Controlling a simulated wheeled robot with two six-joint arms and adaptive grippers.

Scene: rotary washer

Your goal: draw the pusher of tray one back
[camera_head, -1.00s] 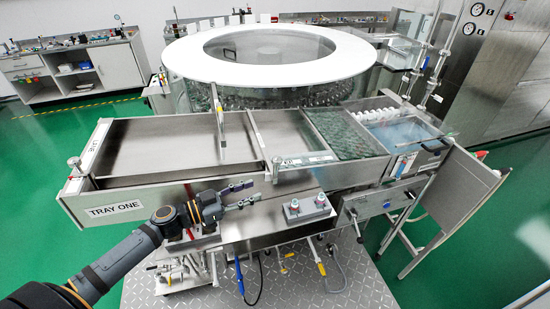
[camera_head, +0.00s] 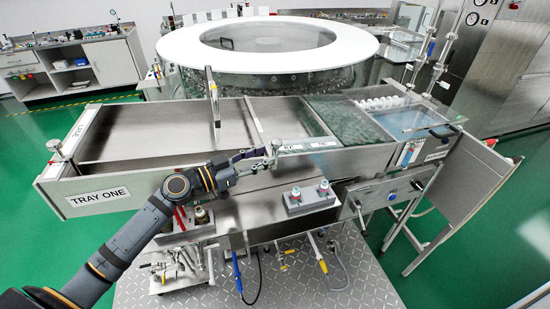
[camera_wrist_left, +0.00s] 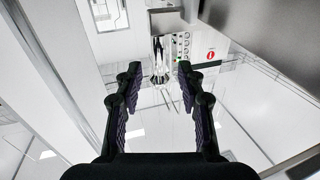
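Tray one is a long metal tray (camera_head: 98,195), labelled on its front wall. A low crossbar with an upright metal knob (camera_head: 276,147) stands at its right end; I take this to be the pusher. My left gripper (camera_head: 261,158) is at the tray's front edge, just left of that knob, with its fingers pointing right. The left wrist view shows the gripper (camera_wrist_left: 156,78) open, fingers well apart and nothing held between them. A shiny metal piece (camera_wrist_left: 160,62) shows beyond the fingertips; I cannot tell whether it is the knob. My right gripper is out of view.
A second knob (camera_head: 55,147) stands at the tray's left end, beside a LINE label (camera_head: 76,133). A thin upright bar (camera_head: 213,95) rises over the tray's middle. The round white-rimmed washer (camera_head: 364,45) stands behind.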

